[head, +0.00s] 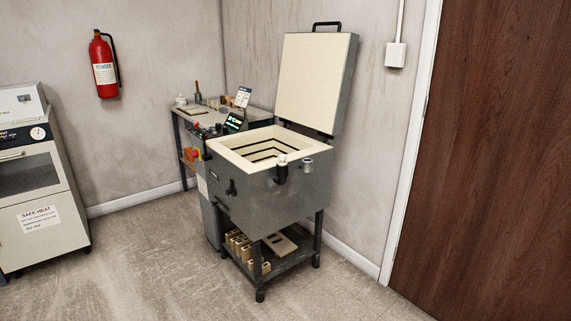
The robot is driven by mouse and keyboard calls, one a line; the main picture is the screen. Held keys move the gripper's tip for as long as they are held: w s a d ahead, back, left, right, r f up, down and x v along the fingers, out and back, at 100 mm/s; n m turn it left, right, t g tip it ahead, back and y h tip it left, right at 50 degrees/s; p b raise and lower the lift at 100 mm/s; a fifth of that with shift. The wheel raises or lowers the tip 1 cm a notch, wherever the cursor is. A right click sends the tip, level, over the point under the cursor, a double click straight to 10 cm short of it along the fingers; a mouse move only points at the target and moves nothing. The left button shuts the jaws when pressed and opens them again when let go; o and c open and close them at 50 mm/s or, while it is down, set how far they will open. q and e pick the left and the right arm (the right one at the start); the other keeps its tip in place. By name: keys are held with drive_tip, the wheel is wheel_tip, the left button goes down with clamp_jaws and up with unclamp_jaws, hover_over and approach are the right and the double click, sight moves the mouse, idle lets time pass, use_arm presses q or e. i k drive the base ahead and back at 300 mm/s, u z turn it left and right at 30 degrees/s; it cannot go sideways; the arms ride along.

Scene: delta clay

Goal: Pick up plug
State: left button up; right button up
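I cannot clearly pick out the plug at this size. A grey kiln (262,200) stands in the middle of the view with its lid (315,80) raised. At the kiln's near right rim are a dark fitting with a pale top (281,168) and a small grey cylinder (308,165); I cannot tell whether either is the plug. A small dark knob or latch (231,187) shows on the kiln's front. Neither of my grippers is in view.
A side table (255,114) with small items stands behind the kiln. Pale blocks lie on the kiln's lower shelf (290,258). A cabinet (45,185) is at left, a fire extinguisher (104,65) on the wall, a brown door (500,150) at right. The front floor (150,260) is clear.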

sight(281, 157)
drive_tip(key=z, duration=0.75)
drive_tip(key=i, duration=1.05)
drive_tip(key=z, duration=0.35)
drive_tip(key=i, duration=1.3)
drive_tip(key=u, duration=0.6)
